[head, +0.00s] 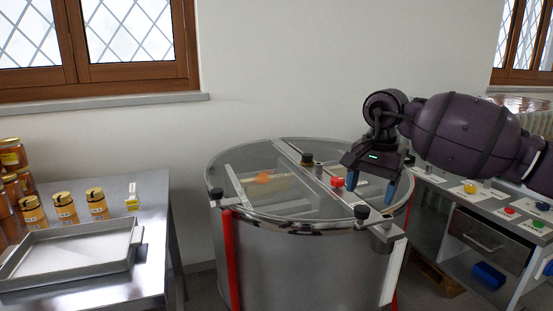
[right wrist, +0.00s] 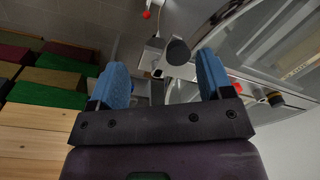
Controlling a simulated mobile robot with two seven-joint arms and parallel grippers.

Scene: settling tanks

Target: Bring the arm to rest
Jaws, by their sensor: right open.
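My right gripper (head: 371,186) reaches in from the right with its blue fingers pointing down, over the right side of the round metal tank (head: 300,255) with a clear lid. It is open, with nothing between its fingers. In the right wrist view the two blue fingers of the right gripper (right wrist: 168,82) stand wide apart. Beyond them show a dark round knob (right wrist: 178,51) and the tank's rim. My right forearm hides part of the wall and bench behind it. My left gripper is in neither view.
A red knob (head: 337,182) and a dark knob (head: 307,158) stand on the lid near the gripper. A steel table (head: 152,200) at left holds honey jars (head: 64,207) and a tray (head: 70,262). A bench (head: 500,205) with coloured buttons stands at right.

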